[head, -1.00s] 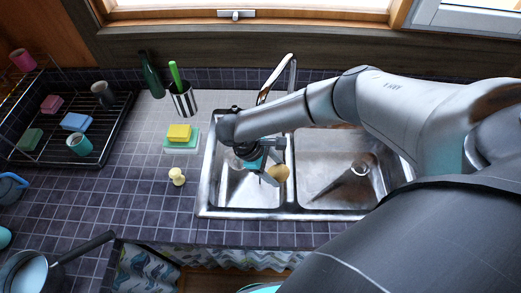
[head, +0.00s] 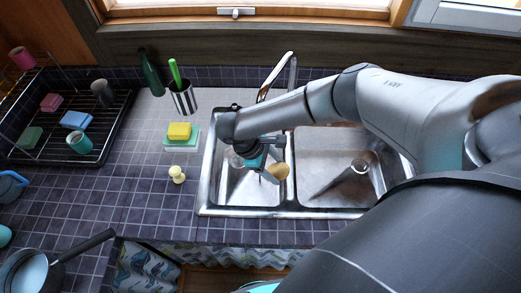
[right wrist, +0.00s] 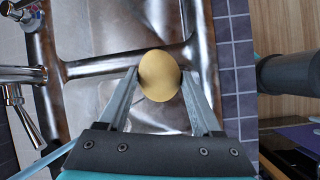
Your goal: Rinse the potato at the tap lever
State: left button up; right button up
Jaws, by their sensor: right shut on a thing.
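The potato (head: 281,172) is a small tan, rounded lump. My right gripper (head: 271,174) is shut on it, over the divider side of the left sink basin. In the right wrist view the potato (right wrist: 159,76) sits between the two fingertips, with the metal sink behind it. The chrome tap (head: 290,72) rises behind the sink, and part of it is hidden by my right arm. In the right wrist view chrome tap parts (right wrist: 14,94) show at the left edge, apart from the potato. I cannot tell the lever clearly. My left gripper is not in view.
The double sink (head: 240,211) is set in a dark tiled counter (head: 145,215). To its left are a yellow sponge (head: 179,131), a pale knob-shaped item (head: 177,174) and a striped utensil cup (head: 184,98). A dish rack (head: 110,135) and a pot (head: 22,275) stand farther left.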

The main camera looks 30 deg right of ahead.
jog(key=shift+s+a+r, duration=0.1)
jog(key=shift+s+r, duration=0.9)
jog(key=shift+s, duration=0.25)
jog(key=shift+s+a+r, duration=0.1)
jog(key=shift+s+r, duration=0.9)
jog(key=shift+s, duration=0.25)
